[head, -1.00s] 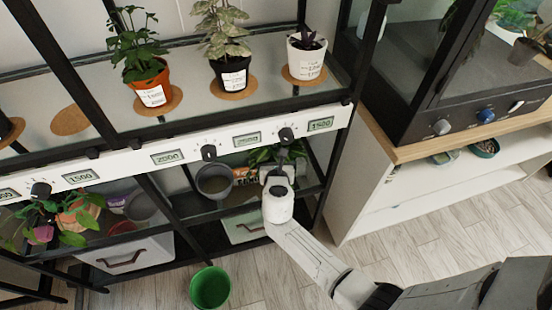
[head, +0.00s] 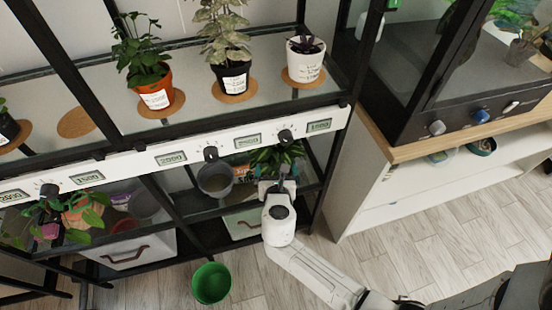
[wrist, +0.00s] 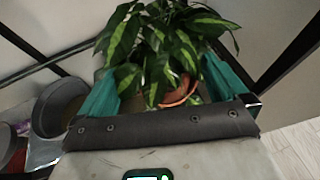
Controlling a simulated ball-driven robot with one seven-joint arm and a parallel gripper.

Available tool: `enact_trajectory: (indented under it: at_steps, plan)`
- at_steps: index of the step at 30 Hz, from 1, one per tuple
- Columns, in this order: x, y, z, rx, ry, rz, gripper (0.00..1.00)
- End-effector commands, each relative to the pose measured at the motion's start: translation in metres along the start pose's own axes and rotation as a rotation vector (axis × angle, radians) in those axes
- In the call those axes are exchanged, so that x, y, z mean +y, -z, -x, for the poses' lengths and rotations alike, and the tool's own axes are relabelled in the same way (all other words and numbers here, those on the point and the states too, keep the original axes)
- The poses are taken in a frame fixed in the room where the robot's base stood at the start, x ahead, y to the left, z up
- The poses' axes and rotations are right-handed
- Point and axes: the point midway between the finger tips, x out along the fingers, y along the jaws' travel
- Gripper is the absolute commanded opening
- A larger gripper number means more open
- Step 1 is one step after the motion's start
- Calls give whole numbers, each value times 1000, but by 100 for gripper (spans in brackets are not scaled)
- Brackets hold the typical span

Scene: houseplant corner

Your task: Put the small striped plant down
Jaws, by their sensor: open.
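The small striped plant has green leaves with yellow stripes and stands on the lower shelf in the head view (head: 278,155). It also shows in the wrist view (wrist: 165,42), where part of its orange-brown pot is visible low among the leaves. My gripper (head: 279,176) is in front of the plant at the shelf's front side. In the wrist view my gripper (wrist: 163,88) has its teal fingers wide apart, with leaves and pot seen between and beyond them. The pot's base is hidden, and I cannot tell whether a finger touches the leaves.
A grey pot (head: 214,180) stands left of the plant on the lower shelf. A white dial rail (head: 130,162) runs above, and a black shelf post (head: 330,170) stands to the right. A green bucket (head: 211,284) is on the floor.

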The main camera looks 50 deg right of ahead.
Motion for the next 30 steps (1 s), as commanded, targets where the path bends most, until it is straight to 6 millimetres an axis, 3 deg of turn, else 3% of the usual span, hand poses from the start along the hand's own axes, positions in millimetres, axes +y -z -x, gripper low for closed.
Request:
enact_trajectory:
  at_steps: [6,14,17,20,23,27,30]
  plan:
    - [0,0,32,0,-1,0,100]
    - [-2,0,41,2,5,-11,100]
    - [-12,-2,42,24,34,-112,100]
    - [-36,-2,47,82,112,-370,100]
    - [-67,6,59,173,243,-747,100]
    - [-96,26,89,314,481,-1278,100]
    - [-105,40,118,413,678,-1594,100]
